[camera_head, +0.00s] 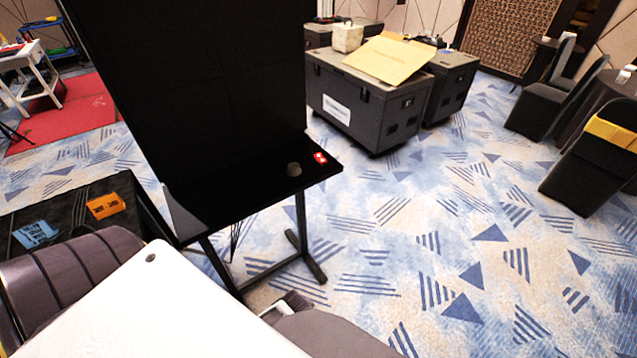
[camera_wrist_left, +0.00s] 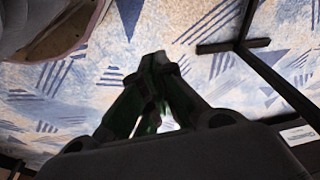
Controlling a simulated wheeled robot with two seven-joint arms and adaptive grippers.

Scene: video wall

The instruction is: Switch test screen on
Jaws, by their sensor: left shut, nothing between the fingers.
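The test screen (camera_head: 200,80) is a tall, flat black panel at the upper left of the head view, and it looks dark. A black shelf (camera_head: 255,195) juts out below it. On the shelf are a small red object with white marks (camera_head: 320,157) and a small dark grey round piece (camera_head: 294,170). I cannot tell whether either is a switch. My left gripper (camera_wrist_left: 160,58) shows in the left wrist view with its fingers together and nothing between them, above patterned carpet. It is apart from the shelf. My right gripper is not in view.
The stand's dark legs (camera_head: 302,235) reach the carpet, and a dark leg also shows in the wrist view (camera_wrist_left: 237,45). Large black cases (camera_head: 350,100) stand behind, with cardboard (camera_head: 390,60) on top. Covered chairs (camera_head: 540,105) stand at right. Open carpet (camera_head: 440,230) lies between.

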